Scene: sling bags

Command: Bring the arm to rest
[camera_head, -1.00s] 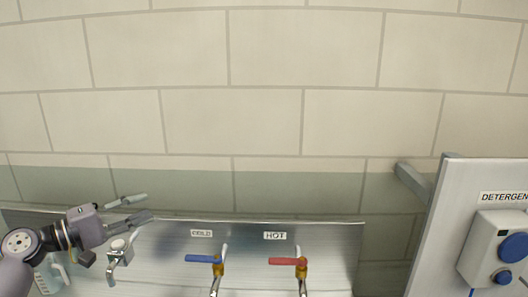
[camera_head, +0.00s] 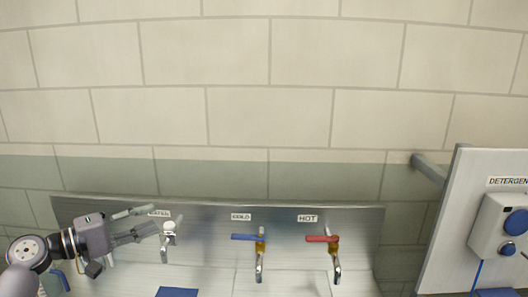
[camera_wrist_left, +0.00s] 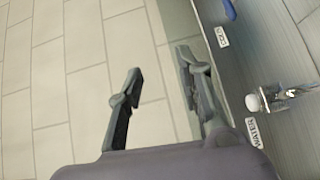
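My left gripper (camera_head: 150,219) is at the lower left of the head view, its two fingers apart and pointing right, with nothing between them. It appears in front of the steel back panel, beside the white-topped water tap (camera_head: 169,228). In the left wrist view the open fingers (camera_wrist_left: 160,64) stand clear of each other against the tiled wall. The water tap (camera_wrist_left: 256,102) shows to their right there. My right gripper is not in view.
The steel panel carries a blue-handled cold tap (camera_head: 249,238) and a red-handled hot tap (camera_head: 322,239). A detergent dispenser (camera_head: 497,228) is at the right. A blue object (camera_head: 177,292) shows at the bottom edge.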

